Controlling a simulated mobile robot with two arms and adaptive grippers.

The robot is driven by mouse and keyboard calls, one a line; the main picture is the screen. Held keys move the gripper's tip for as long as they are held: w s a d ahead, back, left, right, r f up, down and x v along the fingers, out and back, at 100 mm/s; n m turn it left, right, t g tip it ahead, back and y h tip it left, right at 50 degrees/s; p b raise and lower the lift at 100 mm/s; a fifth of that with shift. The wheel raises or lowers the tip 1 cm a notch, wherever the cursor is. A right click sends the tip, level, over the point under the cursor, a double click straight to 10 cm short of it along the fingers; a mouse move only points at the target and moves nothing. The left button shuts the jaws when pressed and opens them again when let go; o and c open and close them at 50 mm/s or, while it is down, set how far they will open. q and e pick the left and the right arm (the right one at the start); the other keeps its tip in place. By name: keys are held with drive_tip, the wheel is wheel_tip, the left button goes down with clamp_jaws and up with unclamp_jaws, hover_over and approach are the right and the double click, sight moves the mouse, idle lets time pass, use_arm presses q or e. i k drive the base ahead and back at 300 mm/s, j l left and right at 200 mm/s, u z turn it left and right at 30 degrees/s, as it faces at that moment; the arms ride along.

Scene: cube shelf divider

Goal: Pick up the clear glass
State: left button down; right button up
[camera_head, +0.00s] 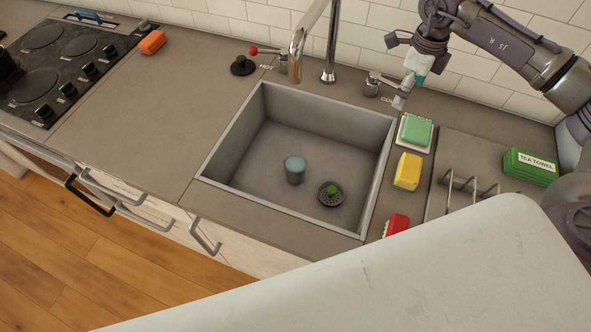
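A small bluish, see-through glass (295,170) stands upright on the floor of the grey sink (262,150), left of the drain. My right gripper (409,82) is at the back right, above the counter near the cold tap handle and well apart from the glass. A pale and teal part shows at its end. I cannot tell whether it is part of the gripper or something held, or whether the fingers are open. My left gripper is not in view.
A drain strainer (331,194) with a green centre lies right of the glass. The tall faucet (297,55) rises behind the sink. Green (416,132), yellow (408,171) and red (397,225) cleaning items line the right rim.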

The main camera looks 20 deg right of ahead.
sight(296, 164)
drive_tip(key=k+j, duration=0.55)
drive_tip(key=j, duration=0.2)
drive_tip(key=k+j, duration=0.6)
drive_tip(key=j, duration=0.1)
